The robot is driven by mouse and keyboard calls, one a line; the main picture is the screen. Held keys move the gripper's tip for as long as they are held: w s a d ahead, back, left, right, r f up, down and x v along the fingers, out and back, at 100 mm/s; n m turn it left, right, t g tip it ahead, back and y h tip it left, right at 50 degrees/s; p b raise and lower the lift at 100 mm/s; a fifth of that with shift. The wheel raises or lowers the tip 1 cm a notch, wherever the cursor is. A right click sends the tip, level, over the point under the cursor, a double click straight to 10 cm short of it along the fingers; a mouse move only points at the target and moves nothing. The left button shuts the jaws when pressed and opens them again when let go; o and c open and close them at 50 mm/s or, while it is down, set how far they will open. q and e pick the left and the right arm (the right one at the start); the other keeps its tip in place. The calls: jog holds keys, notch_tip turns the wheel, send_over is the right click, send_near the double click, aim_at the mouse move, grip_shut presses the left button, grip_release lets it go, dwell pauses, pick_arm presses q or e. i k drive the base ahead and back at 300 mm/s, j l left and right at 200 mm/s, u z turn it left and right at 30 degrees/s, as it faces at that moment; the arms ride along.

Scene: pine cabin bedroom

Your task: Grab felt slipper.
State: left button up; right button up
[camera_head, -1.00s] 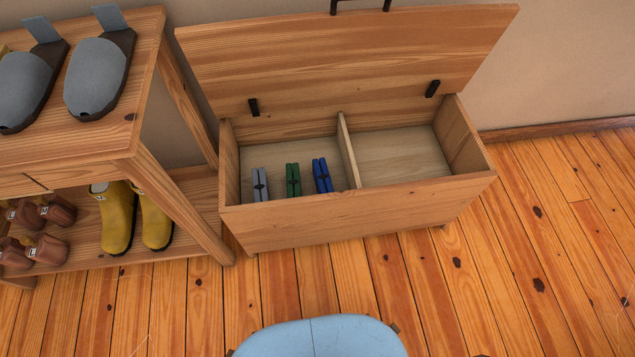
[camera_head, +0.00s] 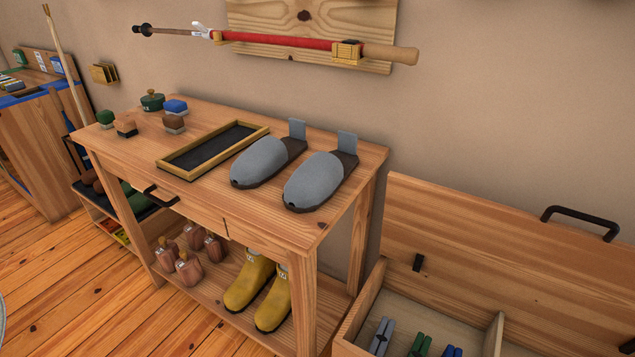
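Two grey felt slippers with dark soles and upright grey tabs at the heel lie on top of the wooden table, side by side. The left felt slipper (camera_head: 262,163) is beside a black-lined tray. The right felt slipper (camera_head: 315,182) is closer to the table's right front corner. Their toes point toward the front left. Neither of my grippers shows in the head view.
An open chest (camera_head: 480,245) with clips inside is at right.

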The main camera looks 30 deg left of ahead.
aim_at(266, 157)
jog(key=i+j, duration=0.1)
jog(key=j, duration=0.45)
jog(key=j+z, duration=0.1)
jog(key=j, duration=0.5)
jog(key=i+j, duration=0.15)
jog(key=j, duration=0.4)
